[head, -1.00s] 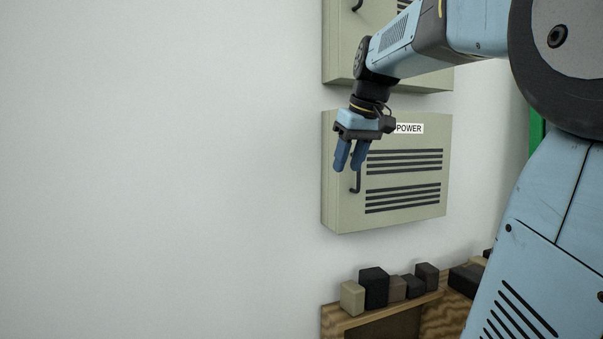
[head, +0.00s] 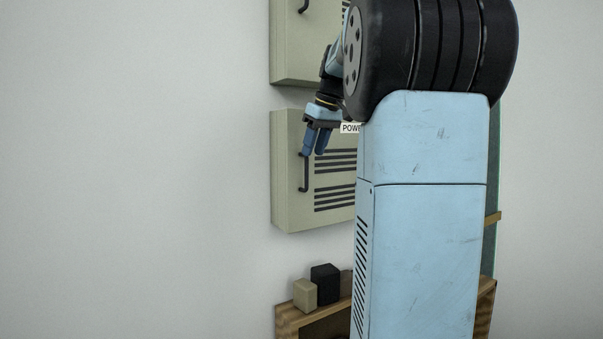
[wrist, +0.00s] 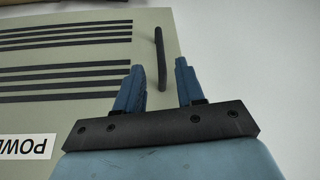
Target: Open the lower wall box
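The lower wall box (head: 288,205) is a beige box on the wall with black slats and a POWER label; its door looks shut. Its dark bar handle (head: 304,173) is near the door's left edge. My gripper (head: 313,154) is at the top of the handle in the head view. In the wrist view, my gripper (wrist: 158,82) is open and its two blue fingers are apart. The handle (wrist: 160,58) lies ahead, in line with the gap between the fingers. I cannot tell if they touch it. My arm hides the box's right part in the head view.
Another beige wall box (head: 297,50) hangs just above. Below, a wooden shelf (head: 292,325) carries small blocks, one beige (head: 305,295) and one black (head: 325,284). The wall to the left is bare.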

